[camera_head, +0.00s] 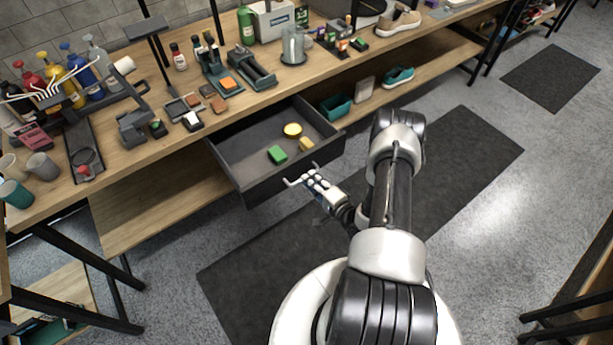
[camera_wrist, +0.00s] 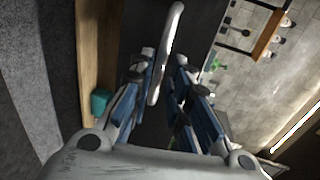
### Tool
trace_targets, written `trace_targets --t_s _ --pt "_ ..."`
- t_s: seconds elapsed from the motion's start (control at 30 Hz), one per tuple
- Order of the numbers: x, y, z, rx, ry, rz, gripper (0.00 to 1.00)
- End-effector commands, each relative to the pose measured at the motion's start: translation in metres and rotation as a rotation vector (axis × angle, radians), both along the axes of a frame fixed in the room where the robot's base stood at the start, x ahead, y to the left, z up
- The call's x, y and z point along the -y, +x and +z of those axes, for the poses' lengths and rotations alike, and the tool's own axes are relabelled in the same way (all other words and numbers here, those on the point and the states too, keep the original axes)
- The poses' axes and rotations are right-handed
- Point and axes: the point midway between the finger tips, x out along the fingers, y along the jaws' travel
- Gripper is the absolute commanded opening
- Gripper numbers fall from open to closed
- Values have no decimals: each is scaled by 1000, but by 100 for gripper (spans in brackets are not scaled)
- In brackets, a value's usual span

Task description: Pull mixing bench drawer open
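The mixing bench drawer (camera_head: 252,137) stands pulled out from under the bench top, its dark inside showing in the head view. Its pale bar handle (camera_wrist: 166,48) runs between the two fingers of my gripper (camera_wrist: 164,57) in the wrist view. The handle lies close to the left finger, and a gap shows on the right finger's side. My gripper (camera_head: 312,181) is open at the drawer's front in the head view.
The bench top (camera_head: 150,158) carries bottles, cups, brushes and a scale-like stand. A teal bin (camera_head: 336,107) and a teal shoe (camera_head: 398,76) sit on the lower shelf right of the drawer. A dark mat (camera_head: 463,150) lies on open floor before the bench.

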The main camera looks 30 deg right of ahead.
Motion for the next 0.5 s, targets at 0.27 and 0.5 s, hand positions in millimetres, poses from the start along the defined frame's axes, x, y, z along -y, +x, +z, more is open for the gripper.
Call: trace_targets --t_s 0.27,0.5 --pt "4 -59 13 0 1 -7 17" --pt "4 -80 17 0 0 -3 17"
